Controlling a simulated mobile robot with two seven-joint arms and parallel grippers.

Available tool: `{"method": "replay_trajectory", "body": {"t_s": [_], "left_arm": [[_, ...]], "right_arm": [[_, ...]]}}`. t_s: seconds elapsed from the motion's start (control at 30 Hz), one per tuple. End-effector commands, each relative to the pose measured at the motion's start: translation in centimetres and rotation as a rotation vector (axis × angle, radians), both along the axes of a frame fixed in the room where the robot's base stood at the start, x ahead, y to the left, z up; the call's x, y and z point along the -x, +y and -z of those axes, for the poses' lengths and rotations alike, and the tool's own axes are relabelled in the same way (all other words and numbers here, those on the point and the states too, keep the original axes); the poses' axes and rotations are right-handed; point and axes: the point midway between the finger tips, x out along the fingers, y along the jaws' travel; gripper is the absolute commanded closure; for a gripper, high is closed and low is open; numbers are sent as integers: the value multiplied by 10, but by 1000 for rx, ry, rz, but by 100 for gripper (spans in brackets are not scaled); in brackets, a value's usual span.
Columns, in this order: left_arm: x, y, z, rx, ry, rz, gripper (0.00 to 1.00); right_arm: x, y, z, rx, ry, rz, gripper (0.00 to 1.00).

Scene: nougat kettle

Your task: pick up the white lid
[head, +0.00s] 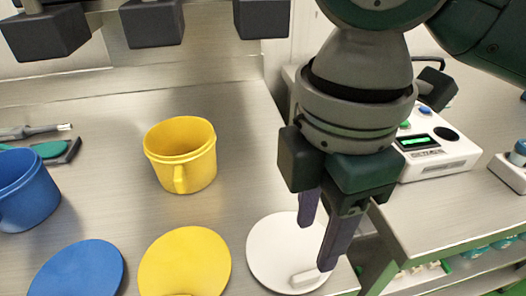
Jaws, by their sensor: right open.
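The white lid (269,257) lies flat on the metal table near its front right corner. Its small white handle (304,278) sticks up near the lid's front. My right gripper (317,246) points down over the right part of the lid, with its two dark fingers apart and nothing between them. One fingertip appears just above the handle's right end in the picture; I cannot tell whether it touches. The fingers hide part of the lid's right side. My left gripper is not in view.
A yellow lid (185,262) and a blue lid (78,271) lie left of the white one. A yellow pot (181,157) and a blue pot (24,190) stand behind them. A white device with a display (436,147) stands on the right-hand counter. The table behind the white lid is clear.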

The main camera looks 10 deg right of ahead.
Motion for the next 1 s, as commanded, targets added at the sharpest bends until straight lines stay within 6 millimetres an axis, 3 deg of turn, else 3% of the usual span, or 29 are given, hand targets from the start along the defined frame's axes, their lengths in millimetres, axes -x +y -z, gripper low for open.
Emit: {"method": "replay_trajectory", "body": {"t_s": [0.63, 0.97, 1.0], "left_arm": [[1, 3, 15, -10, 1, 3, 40], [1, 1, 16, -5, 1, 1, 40], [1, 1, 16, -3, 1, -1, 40]], "right_arm": [[-3, 1, 87, 3, 3, -1, 50], [-3, 1, 96, 2, -1, -2, 50], [-3, 1, 96, 2, -1, -2, 53]]}}
